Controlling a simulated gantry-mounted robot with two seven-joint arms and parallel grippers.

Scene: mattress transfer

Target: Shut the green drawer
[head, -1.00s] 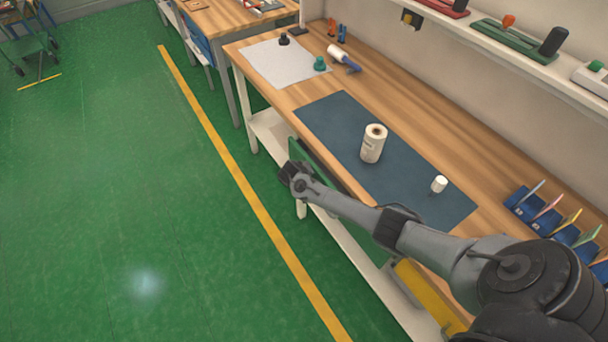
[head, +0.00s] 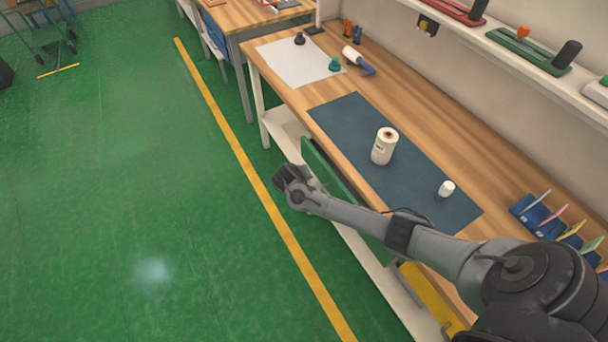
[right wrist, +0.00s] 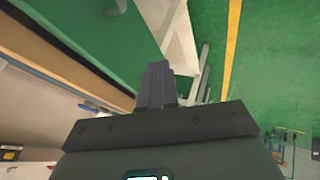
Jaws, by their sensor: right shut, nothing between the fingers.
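The green drawer (head: 328,170) shows as a green front panel below the bench's front edge, standing a little out from it. Its lower part is hidden behind my right arm. My right gripper (head: 285,178) is in front of the panel on its floor side, shut and empty. In the right wrist view the green panel (right wrist: 90,28) fills the upper left, and my shut fingers (right wrist: 157,85) are close beside it. I cannot tell whether they touch. My left gripper is not in view.
The wooden bench (head: 400,105) carries a blue mat (head: 345,115), a white roll (head: 384,147) and a small white cylinder (head: 446,188). A yellow drawer front (head: 435,292) shows under the bench at lower right.

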